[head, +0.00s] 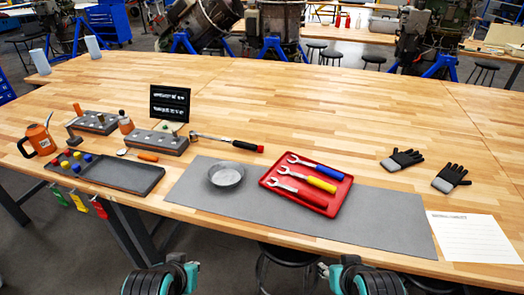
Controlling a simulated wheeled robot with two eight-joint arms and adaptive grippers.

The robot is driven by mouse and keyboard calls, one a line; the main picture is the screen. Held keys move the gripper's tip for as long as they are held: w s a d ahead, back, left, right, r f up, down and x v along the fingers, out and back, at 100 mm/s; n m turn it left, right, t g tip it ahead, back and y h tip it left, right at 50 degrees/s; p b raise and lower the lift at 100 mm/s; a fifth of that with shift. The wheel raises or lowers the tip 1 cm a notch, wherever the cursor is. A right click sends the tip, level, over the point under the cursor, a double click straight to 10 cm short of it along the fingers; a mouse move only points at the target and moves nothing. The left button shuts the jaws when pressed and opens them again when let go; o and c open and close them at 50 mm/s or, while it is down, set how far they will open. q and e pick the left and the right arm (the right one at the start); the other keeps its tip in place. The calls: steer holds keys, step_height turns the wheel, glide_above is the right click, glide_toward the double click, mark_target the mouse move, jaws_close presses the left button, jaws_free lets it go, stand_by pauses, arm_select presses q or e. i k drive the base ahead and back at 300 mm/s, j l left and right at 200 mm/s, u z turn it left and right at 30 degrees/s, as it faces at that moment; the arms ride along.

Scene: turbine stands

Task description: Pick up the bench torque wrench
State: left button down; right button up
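A long ratchet-style wrench (228,142) that looks like the bench torque wrench lies on the wooden bench, just behind the grey mat (385,220). Its metal head is at the left, near the grey socket block. Its dark handle ends in a red tip at the right. It lies free, with nothing on it. Only dark ribbed and teal parts of my two arms show at the bottom edge, well in front of the wrench.
A round metal dish (226,175) and a red tray (307,183) of open-end wrenches sit on the mat. Grey socket blocks (157,141), a small screwdriver (138,154) and a dark parts tray (120,176) are at left. Black gloves (402,160) lie at right.

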mark_target(193, 133)
steer(key=i+j+z, duration=0.35)
steer(key=j, duration=0.2)
steer(key=i+j+z, duration=0.35)
steer(key=j, duration=0.3)
steer(key=i+j+z, duration=0.15)
steer(key=j, duration=0.2)
steer(key=i+j+z, duration=0.2)
steer(key=j, duration=0.2)
